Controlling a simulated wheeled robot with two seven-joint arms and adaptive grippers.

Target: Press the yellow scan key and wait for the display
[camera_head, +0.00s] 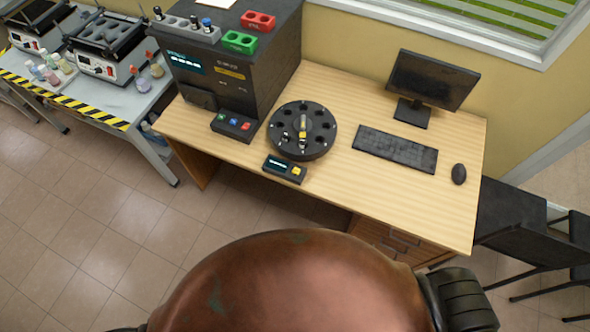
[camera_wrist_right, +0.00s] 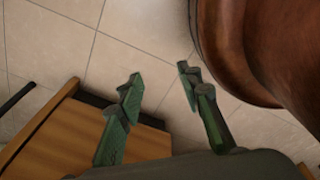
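The yellow scan key (camera_head: 297,171) is on a small dark scanner box (camera_head: 284,169) at the front edge of the wooden desk. The box's small display (camera_head: 277,164) is lit bluish, with text too small to read. Next to it stands a round black carousel (camera_head: 302,131) with a vial or similar small item on it. My right gripper (camera_wrist_right: 159,84) shows in the wrist view with its green fingers apart and nothing between them, above the floor beside a wooden furniture edge. Neither gripper shows in the head view. My left gripper is out of sight.
A large dark analyser (camera_head: 232,75) stands left on the desk (camera_head: 400,195), with a button panel (camera_head: 234,127) before it. A keyboard (camera_head: 395,149), mouse (camera_head: 459,174) and monitor (camera_head: 431,80) are on the right. A chair (camera_head: 520,222) stands beyond the desk's right end.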

